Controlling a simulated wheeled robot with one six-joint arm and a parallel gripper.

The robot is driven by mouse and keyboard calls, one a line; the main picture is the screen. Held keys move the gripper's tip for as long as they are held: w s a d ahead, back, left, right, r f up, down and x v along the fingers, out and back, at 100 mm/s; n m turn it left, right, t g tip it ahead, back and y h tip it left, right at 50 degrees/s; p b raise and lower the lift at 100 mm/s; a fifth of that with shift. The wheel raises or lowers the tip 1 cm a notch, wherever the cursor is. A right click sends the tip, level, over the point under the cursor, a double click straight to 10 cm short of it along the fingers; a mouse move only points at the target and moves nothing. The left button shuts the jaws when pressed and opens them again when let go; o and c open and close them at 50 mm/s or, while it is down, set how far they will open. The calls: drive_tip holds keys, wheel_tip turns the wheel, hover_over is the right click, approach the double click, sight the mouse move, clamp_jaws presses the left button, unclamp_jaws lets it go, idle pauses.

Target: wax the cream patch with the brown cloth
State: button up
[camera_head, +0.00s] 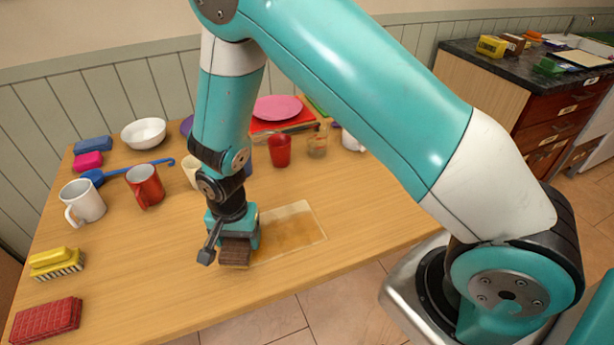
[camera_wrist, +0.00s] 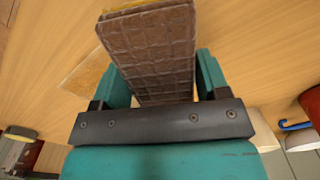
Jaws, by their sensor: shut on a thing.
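The brown cloth (camera_head: 234,253) is a folded, quilted-looking block. My gripper (camera_head: 233,238) is shut on it and points down at the table, at the left end of the cream patch. In the wrist view the cloth (camera_wrist: 152,50) sits between the two teal fingers of my gripper (camera_wrist: 155,78), with a yellowish edge at its far end. The cream patch (camera_head: 308,220) is a flat rectangle on the table, pale at its rim and orange-brown inside. My gripper and the cloth hide its left part. A corner of the patch (camera_wrist: 85,77) shows in the wrist view. I cannot tell whether the cloth touches the surface.
A red cloth (camera_head: 46,320) and a yellow brush (camera_head: 56,262) lie at the table's left front. Mugs (camera_head: 146,186), a red cup (camera_head: 279,150), a glass jar (camera_head: 317,142) and a white bowl (camera_head: 143,132) stand farther back. The wood right of the patch is clear.

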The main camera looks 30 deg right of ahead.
drive_tip(key=shift+r+p, duration=1.7)
drive_tip(key=shift+r, duration=0.75)
